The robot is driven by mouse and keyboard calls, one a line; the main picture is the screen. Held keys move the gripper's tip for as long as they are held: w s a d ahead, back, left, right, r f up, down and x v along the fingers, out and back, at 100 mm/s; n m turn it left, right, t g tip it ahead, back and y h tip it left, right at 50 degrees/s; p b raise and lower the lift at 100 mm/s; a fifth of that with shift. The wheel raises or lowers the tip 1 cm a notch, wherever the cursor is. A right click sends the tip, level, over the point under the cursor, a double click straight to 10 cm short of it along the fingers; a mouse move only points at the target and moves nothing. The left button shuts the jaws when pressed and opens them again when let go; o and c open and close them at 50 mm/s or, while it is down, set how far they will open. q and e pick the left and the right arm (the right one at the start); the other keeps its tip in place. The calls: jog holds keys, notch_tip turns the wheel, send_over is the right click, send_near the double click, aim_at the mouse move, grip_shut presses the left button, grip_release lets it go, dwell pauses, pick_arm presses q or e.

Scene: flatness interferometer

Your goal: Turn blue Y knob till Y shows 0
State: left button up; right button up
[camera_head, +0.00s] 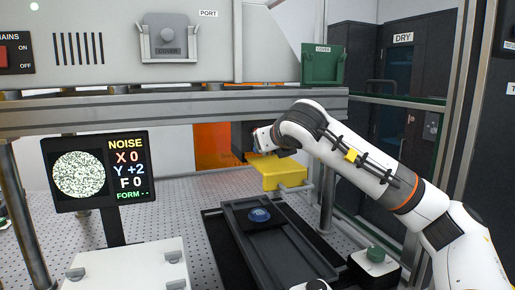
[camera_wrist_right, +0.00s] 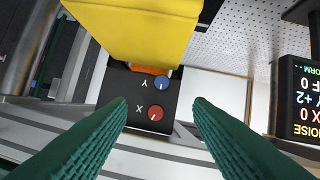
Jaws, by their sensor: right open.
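The blue Y knob (camera_wrist_right: 161,83) sits on a dark panel (camera_wrist_right: 128,88) in the right wrist view, beside the letter Y. The red X knob (camera_wrist_right: 155,113) is next to it. Both have a pale pointer mark. My right gripper (camera_wrist_right: 160,105) is open, its green fingers on either side of the lower view, apart from the knobs and holding nothing. In the head view, the arm hides the gripper and knobs. The screen (camera_head: 96,171) there reads NOISE, X 0, Y +2, F 0, with a speckled round image.
A yellow block (camera_head: 279,173) stands beside my right wrist, close to the knobs in the wrist view (camera_wrist_right: 135,28). A grey beam (camera_head: 180,111) crosses above. A dark rail (camera_head: 283,246) carries a blue disc (camera_head: 260,214). A box with a green knob (camera_head: 376,254) is front right.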

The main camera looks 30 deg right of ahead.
jog(key=p+x, duration=0.3)
jog(key=x, duration=0.6)
jog(key=shift+w, duration=0.2)
jog(key=shift+x, duration=0.8)
jog(key=shift+f, duration=0.15)
jog(key=shift+c, duration=0.6)
